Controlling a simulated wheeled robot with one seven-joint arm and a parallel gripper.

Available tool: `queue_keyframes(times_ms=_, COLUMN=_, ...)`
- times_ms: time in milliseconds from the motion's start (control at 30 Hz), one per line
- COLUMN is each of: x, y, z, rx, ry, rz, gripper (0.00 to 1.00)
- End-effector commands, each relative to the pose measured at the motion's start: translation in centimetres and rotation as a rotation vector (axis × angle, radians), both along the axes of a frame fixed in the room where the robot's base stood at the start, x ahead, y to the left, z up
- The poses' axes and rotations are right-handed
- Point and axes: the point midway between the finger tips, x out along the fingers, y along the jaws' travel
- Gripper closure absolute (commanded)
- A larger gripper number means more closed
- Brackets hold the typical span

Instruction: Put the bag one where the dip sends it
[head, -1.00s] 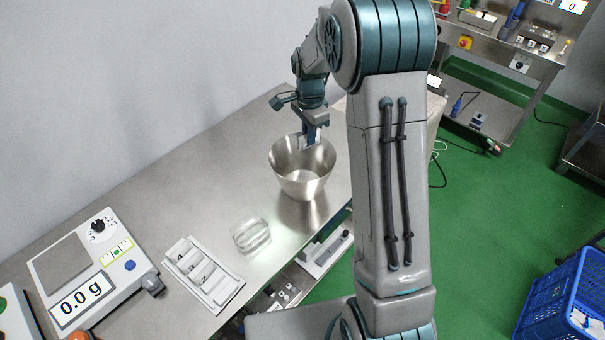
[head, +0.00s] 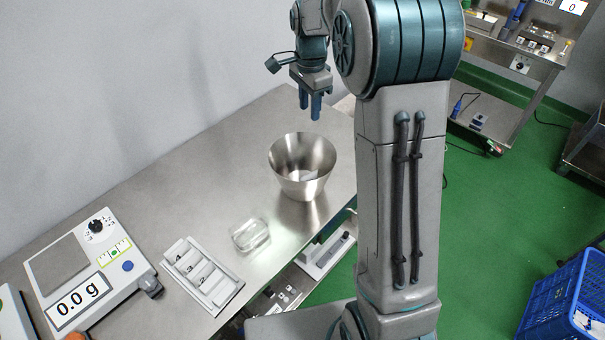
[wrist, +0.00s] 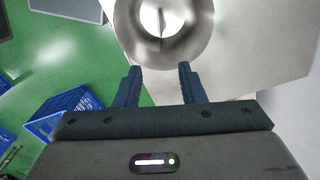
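My gripper (head: 310,108) is above the metal bowl (head: 288,165), clear of its rim. In the wrist view its two fingers (wrist: 160,72) stand apart with nothing between them. A small pale thing (head: 309,176), perhaps the bag, lies low inside the bowl; its details are too small to tell. The bowl (wrist: 198,30) also shows in the wrist view just beyond the fingertips. A white tray (head: 226,298) with several numbered slots lies at the near side of the bench. A clear dish (head: 250,235) lies between tray and bowl.
A scale (head: 92,270) reading 0.0 g is at the left of the steel bench (head: 150,205). A wall runs behind the bench. Blue crates stand on the green floor, one at the right (head: 560,295). Bench space left of the bowl is clear.

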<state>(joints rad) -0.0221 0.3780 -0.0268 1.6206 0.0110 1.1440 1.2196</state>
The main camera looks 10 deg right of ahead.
Motion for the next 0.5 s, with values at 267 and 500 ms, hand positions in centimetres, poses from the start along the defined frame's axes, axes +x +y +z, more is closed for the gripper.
queue_keyframes(times_ms=267, x=0.0, y=0.0, z=4.2, rx=0.000, ry=-0.001, rz=0.001, gripper=0.64)
queue_keyframes(times_ms=500, x=0.0, y=0.0, z=4.9, rx=0.000, ry=0.001, rz=0.000, gripper=0.64)
